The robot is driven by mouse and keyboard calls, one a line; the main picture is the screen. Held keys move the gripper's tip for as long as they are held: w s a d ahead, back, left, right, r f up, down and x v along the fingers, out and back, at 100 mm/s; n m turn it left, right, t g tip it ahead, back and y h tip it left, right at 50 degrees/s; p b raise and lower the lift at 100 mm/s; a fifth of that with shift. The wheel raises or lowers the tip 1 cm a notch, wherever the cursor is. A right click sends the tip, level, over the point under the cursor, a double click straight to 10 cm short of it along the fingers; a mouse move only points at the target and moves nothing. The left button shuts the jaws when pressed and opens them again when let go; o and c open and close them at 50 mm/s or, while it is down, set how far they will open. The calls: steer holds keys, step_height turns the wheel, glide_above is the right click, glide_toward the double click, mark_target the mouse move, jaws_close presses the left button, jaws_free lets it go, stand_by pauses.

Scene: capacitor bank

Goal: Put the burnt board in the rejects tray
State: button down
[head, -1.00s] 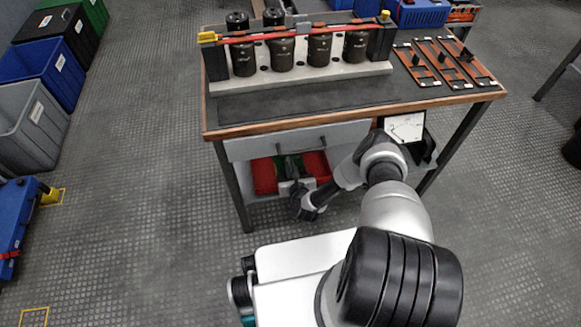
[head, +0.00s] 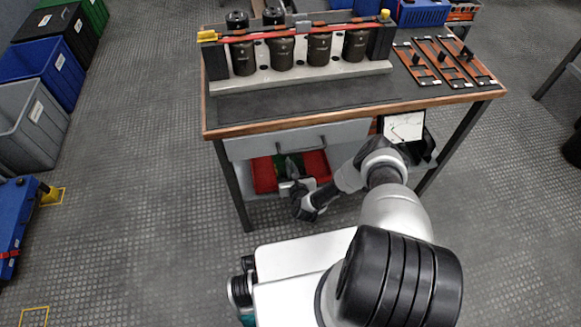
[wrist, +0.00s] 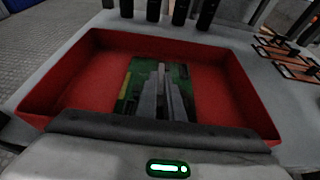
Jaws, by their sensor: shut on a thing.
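The red tray (head: 264,175) is on the grey shelf below the tabletop in the head view. In the wrist view its red wall (wrist: 245,92) surrounds the gripper fingers on the far and side edges. The burnt board (wrist: 133,82) is green with dark and yellowish patches, inside the outline of the tray. My gripper (wrist: 163,78) is shut on the board, and its grey fingers cover the board's middle. In the head view my gripper (head: 291,167) is over the tray. I cannot tell whether the board touches the tray floor.
A grey drawer front (head: 290,138) and the tabletop edge are close above the tray. A meter (head: 404,127) stands at the right of the shelf. Black capacitors (head: 281,55) and several brown boards (head: 440,62) are on top.

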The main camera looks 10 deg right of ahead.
stand_by(0.7)
steer(key=c, duration=1.8)
jaws_free()
steer(key=shift+f, duration=0.1)
